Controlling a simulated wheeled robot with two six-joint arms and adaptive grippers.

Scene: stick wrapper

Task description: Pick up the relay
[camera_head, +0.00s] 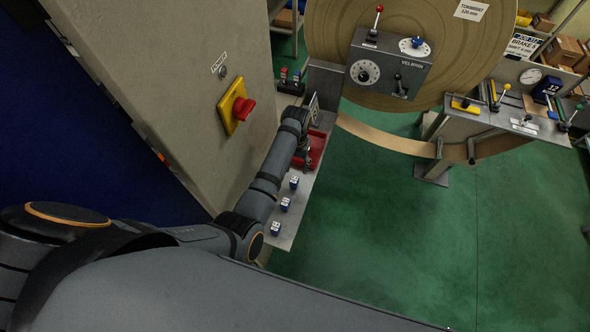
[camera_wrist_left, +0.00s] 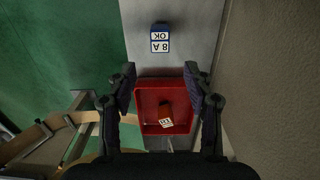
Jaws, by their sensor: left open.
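A small block with a white label and a reddish-brown body (camera_wrist_left: 166,112) lies tilted in a red tray (camera_wrist_left: 184,128). A blue block with a white label reading "8 A OK" (camera_wrist_left: 160,38) stands on the grey shelf just beyond the tray. I cannot tell from looks alone which block is the relay. My left gripper (camera_wrist_left: 161,75) is open and empty above the tray, its fingers at either side of it. In the head view the red tray (camera_head: 317,147) is partly hidden by my left arm. My right gripper is not in view.
Several blue-and-white blocks (camera_head: 285,203) stand in a row on the narrow grey shelf (camera_head: 296,213). A large wrapper ring (camera_head: 328,30) and a control box (camera_head: 389,66) stand behind.

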